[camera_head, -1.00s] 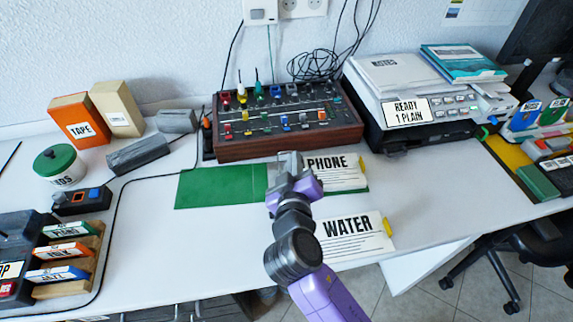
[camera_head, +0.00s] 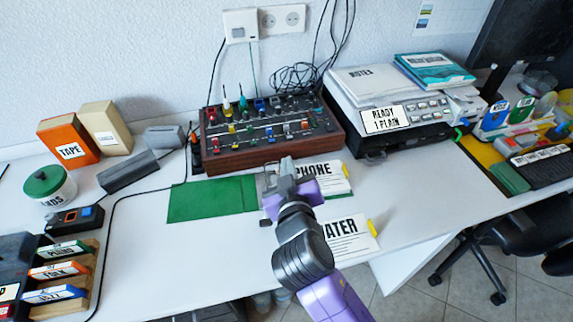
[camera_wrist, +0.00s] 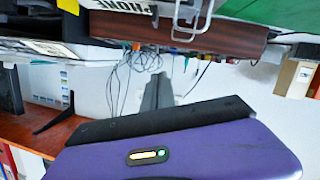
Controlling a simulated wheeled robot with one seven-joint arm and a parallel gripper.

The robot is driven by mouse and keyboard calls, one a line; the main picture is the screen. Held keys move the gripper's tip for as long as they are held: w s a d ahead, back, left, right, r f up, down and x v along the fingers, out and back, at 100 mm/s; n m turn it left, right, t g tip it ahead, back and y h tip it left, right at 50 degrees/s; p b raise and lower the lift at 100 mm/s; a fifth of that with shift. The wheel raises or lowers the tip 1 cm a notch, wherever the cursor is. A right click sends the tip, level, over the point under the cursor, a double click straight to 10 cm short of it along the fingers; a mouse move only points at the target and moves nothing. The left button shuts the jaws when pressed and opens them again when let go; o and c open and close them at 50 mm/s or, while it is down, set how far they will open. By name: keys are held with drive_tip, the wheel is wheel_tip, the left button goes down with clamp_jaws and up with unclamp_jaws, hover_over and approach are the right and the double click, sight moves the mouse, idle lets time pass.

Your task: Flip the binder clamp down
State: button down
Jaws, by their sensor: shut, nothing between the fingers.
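A green board (camera_head: 212,199) lies on the white desk, with the PHONE card (camera_head: 325,172) on its right part. In the wrist view the green board (camera_wrist: 240,10) appears at the top, upside down. The binder clamp's pale wire handle (camera_wrist: 205,22) sticks out beside it. In the head view the clamp is mostly hidden around my gripper, and its exact pose is unclear. My gripper (camera_head: 284,170) is shut and empty, over the board at the PHONE card's left edge. Its grey fingers (camera_wrist: 157,92) show in the wrist view, apart from the wire handle in the picture.
A wood-sided mixer (camera_head: 265,137) stands just behind the board. The WATER card (camera_head: 348,238) lies in front, partly covered by my arm. A black cable runs along the left.

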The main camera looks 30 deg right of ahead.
drive_tip(key=v, duration=0.7)
drive_tip(key=shift+s+d, duration=0.25)
drive_tip(key=shift+s, duration=0.15)
drive_tip(key=w+a+r+n+t+y, duration=0.1)
drive_tip(key=a+r+n+t+y, duration=0.1)
drive_tip(key=a+r+y, duration=0.15)
drive_tip(key=s+a+f+n+t+y, duration=0.1)
drive_tip(key=s+a+f+n+y, duration=0.15)
drive_tip(key=s, duration=0.45)
drive_tip(key=s+d+m+g+p, duration=0.1)
drive_tip(key=s+d+m+p, duration=0.1)
drive_tip(key=s, duration=1)
drive_tip(key=s+d+m+g+p, duration=0.1)
drive_tip(key=s+d, duration=0.3)
drive_tip(key=s, duration=0.8)
drive_tip(key=shift+m+p, duration=0.65)
drive_tip(key=shift+d+r, duration=0.1)
drive_tip(key=shift+r, duration=0.05)
